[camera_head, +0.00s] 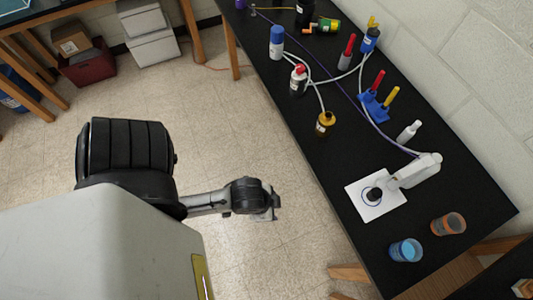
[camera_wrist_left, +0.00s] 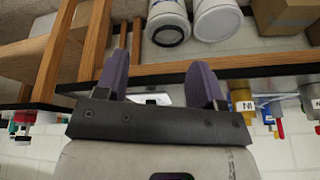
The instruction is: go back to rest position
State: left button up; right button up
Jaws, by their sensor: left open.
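My left gripper (camera_head: 274,204) is at the end of the arm from the left in the head view. It hangs over bare floor, apart from the black bench (camera_head: 324,183) to its right. In the left wrist view my gripper (camera_wrist_left: 161,68) shows two purple fingers spread wide apart. I see nothing held between them. My right gripper is in neither view.
Bottles, tubing and colored tools stand on the bench. A white device (camera_head: 417,171) sits near a white sheet; an orange beaker (camera_head: 448,224) and a blue beaker (camera_head: 406,251) stand near its end. White boxes (camera_head: 150,40) and a red bin (camera_head: 88,66) are at the upper left.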

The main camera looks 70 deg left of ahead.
pick_arm(q)
notch_tip(320, 180, up, 28)
jog(key=n+p, duration=0.1)
jog(key=p, duration=2.6)
jog(key=shift+s+f, duration=0.15)
jog(key=shift+s, duration=0.3)
jog(key=shift+a+f, duration=0.1)
jog(key=shift+f, duration=0.05)
